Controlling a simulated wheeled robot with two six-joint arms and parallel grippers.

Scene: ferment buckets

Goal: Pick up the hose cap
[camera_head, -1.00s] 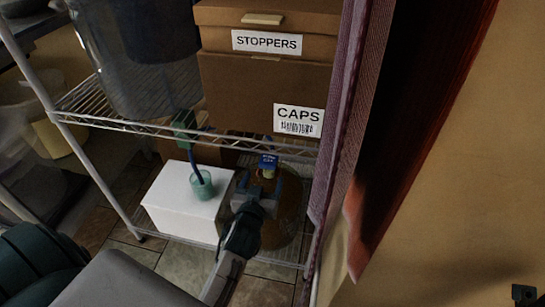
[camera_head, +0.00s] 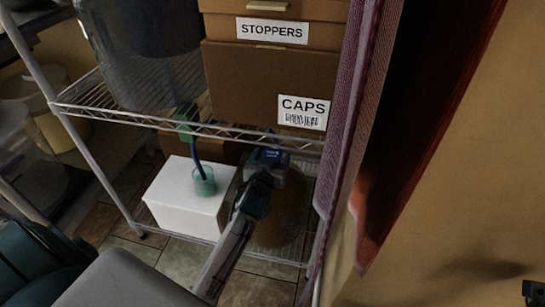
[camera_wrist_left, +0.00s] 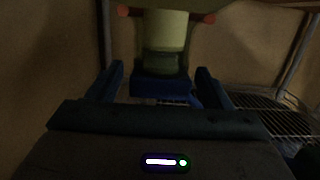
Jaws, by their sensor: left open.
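The hose cap (camera_head: 272,154) appears to be the small blue piece at the top of a pale neck on the brown jug, under the wire shelf. In the left wrist view the blue cap (camera_wrist_left: 163,86) and the pale neck (camera_wrist_left: 165,32) show between my fingers. My left gripper (camera_head: 266,167) is open around or just in front of the cap; its fingers (camera_wrist_left: 160,72) stand to either side with gaps. I cannot tell whether a finger touches it. The gripper hides part of the cap and neck. My right gripper is not in view.
A white box (camera_head: 183,205) with a teal cup (camera_head: 204,183) and a blue tube stands left of the jug (camera_head: 283,215). The wire shelf (camera_head: 130,119) passes just above, carrying a CAPS box (camera_head: 250,85). A purple curtain (camera_head: 347,100) hangs close on the right.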

